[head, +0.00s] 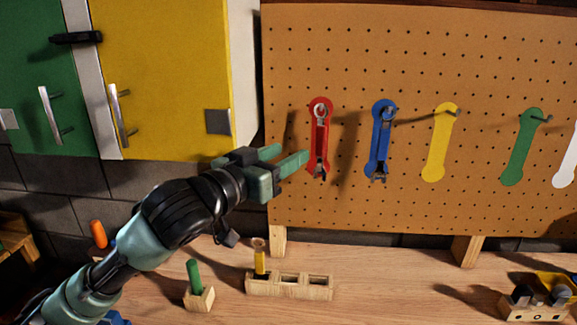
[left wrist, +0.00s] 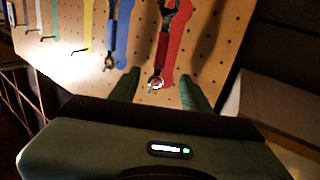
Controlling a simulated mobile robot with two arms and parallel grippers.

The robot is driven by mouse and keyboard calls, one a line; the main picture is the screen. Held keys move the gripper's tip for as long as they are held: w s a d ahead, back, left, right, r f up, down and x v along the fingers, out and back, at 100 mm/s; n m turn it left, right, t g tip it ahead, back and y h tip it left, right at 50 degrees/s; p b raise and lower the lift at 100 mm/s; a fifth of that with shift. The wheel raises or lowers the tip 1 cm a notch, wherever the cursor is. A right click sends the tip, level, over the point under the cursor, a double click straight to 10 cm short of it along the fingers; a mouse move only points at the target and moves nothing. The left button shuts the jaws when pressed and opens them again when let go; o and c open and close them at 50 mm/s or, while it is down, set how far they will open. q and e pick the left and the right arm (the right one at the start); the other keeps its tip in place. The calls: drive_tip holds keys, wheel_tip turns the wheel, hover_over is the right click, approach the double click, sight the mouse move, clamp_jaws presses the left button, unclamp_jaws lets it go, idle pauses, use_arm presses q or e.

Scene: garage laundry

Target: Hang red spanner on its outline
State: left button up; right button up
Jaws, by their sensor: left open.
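The red spanner (head: 320,141) hangs upright over the red outline (head: 312,172) on the pegboard, its ring end at the top hook. In the left wrist view the red spanner (left wrist: 162,47) lies against the red outline (left wrist: 179,45), slightly offset from it. My left gripper (head: 296,153) is open, just left of the spanner's lower half in the head view. In the left wrist view the spanner's end shows between the two spread fingers (left wrist: 160,75), with no visible grip on it. My right gripper is not in view.
A blue spanner (head: 380,145) hangs on its blue outline to the right. Yellow (head: 440,145) and green (head: 522,148) outlines are bare, with hooks. A yellow cabinet (head: 165,70) stands at left. The bench (head: 390,285) below carries wooden holders (head: 290,287).

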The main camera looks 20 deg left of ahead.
sight(319, 136)
use_arm(q)
drive_tip(key=p+x, duration=0.3)
drive_tip(key=x, duration=0.8)
drive_tip(key=shift+w+r+p, duration=0.1)
drive_tip(key=shift+w+p, duration=0.3)
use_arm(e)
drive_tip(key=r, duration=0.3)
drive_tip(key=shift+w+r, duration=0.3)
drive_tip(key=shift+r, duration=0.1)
use_arm(q)
clamp_jaws()
unclamp_jaws()
